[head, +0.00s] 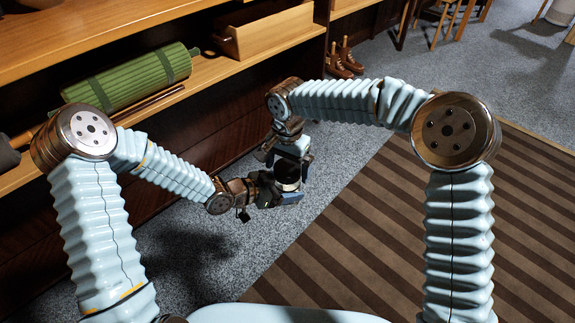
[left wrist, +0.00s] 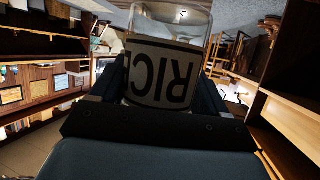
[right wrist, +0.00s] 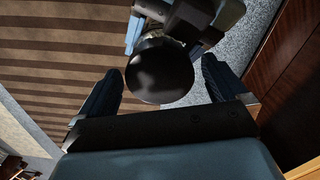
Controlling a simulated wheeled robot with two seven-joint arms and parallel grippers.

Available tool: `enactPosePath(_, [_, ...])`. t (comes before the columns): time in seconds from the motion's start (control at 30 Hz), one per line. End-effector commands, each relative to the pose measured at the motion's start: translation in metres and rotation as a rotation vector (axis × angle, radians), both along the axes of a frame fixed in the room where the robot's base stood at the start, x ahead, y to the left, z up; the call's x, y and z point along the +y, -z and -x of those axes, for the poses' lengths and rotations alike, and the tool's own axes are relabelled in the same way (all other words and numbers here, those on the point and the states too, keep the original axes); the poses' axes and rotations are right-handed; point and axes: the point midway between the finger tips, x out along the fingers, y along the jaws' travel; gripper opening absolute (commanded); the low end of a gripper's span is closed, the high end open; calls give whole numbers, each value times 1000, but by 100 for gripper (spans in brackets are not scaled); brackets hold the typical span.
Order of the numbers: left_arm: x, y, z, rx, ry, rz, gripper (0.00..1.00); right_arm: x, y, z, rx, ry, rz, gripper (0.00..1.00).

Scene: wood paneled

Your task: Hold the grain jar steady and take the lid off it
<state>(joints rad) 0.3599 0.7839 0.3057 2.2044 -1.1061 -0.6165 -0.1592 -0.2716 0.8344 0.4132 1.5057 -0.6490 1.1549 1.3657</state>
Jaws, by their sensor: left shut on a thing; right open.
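The grain jar (head: 289,185) is held in the air in front of the shelves. In the left wrist view its pale label (left wrist: 165,75) with dark letters appears upside down, with clear glass beyond. My left gripper (head: 286,197) is shut on the jar's body, a finger on each side. The round dark lid (right wrist: 160,70) is on the jar, seen from above in the right wrist view. My right gripper (head: 293,158) is open above the jar, its fingers on either side of the lid and apart from it. In the head view the right gripper partly hides the lid.
A wooden shelf unit (head: 215,74) runs along the left, with a green rolled mat (head: 130,84) and a wooden box (head: 262,34) on it. Brown boots (head: 343,58) stand on the floor. The striped rug (head: 375,225) on the right is clear.

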Motion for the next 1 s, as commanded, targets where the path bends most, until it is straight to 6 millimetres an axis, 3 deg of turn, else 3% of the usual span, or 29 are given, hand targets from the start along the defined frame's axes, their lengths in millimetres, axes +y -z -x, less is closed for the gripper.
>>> enactPosePath(0.23, [0,-1,0,-2,0,1,0,0,-6,0,-1,1,0,99])
enactPosePath(0.5, [0,-1,0,-2,0,1,0,0,-42,0,-1,2,-1,99])
enactPosePath(0.57, [0,-1,0,-2,0,1,0,0,-46,0,-1,7,0,95])
enactPosePath(0.8, [0,-1,0,-2,0,1,0,0,-75,-1,1,243,0,95])
enactPosePath(0.9, [0,-1,0,-2,0,1,0,0,-75,0,4,292,2,95])
enactPosePath(1.0, [0,-1,0,-2,0,1,0,-1,-64,0,4,295,4,95])
